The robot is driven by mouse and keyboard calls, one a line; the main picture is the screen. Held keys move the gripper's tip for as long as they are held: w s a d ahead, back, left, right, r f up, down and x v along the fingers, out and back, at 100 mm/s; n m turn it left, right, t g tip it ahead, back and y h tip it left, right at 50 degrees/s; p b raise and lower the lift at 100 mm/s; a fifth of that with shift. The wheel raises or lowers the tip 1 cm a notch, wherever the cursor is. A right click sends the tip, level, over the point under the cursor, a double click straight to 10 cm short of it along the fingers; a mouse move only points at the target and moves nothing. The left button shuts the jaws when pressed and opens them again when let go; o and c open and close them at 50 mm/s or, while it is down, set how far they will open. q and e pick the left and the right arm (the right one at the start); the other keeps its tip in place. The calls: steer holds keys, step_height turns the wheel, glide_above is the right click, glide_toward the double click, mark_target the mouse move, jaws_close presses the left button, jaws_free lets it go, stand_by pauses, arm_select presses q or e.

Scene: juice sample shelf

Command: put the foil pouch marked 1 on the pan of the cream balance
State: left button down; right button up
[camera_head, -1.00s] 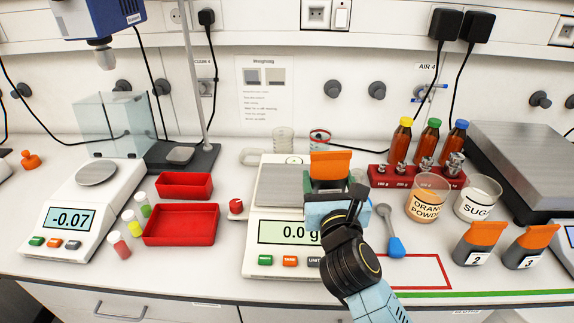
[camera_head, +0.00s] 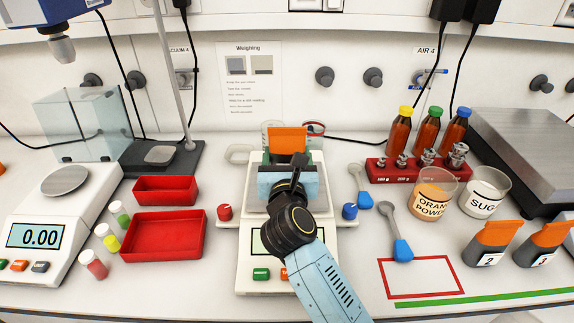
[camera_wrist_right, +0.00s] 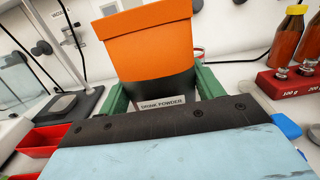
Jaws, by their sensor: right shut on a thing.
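The foil pouch (camera_head: 287,140) with an orange top is upright in my right gripper (camera_head: 287,159), over the middle, cream balance (camera_head: 246,262). In the right wrist view the pouch (camera_wrist_right: 150,40) stands between green fingers, shut on it; its label reads "DRINK POWDER", and no number shows. The pan (camera_head: 252,190) is mostly hidden behind my gripper. I cannot tell whether the pouch touches it. My arm covers much of this balance's display. My left gripper is not in view.
Pouches marked 2 (camera_head: 490,243) and 3 (camera_head: 541,243) stand at the right. A red knob (camera_head: 224,212) and a blue knob (camera_head: 350,211) flank the balance. Red trays (camera_head: 163,248) lie left. Beakers (camera_head: 434,195) and a bottle rack (camera_head: 385,172) stand right. The red-outlined area (camera_head: 420,279) is empty.

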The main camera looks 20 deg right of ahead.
steer(key=shift+f, duration=0.8)
steer(key=o, duration=1.1)
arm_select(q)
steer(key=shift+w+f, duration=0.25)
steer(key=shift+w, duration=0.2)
arm_select(e)
steer(key=shift+o, duration=0.2)
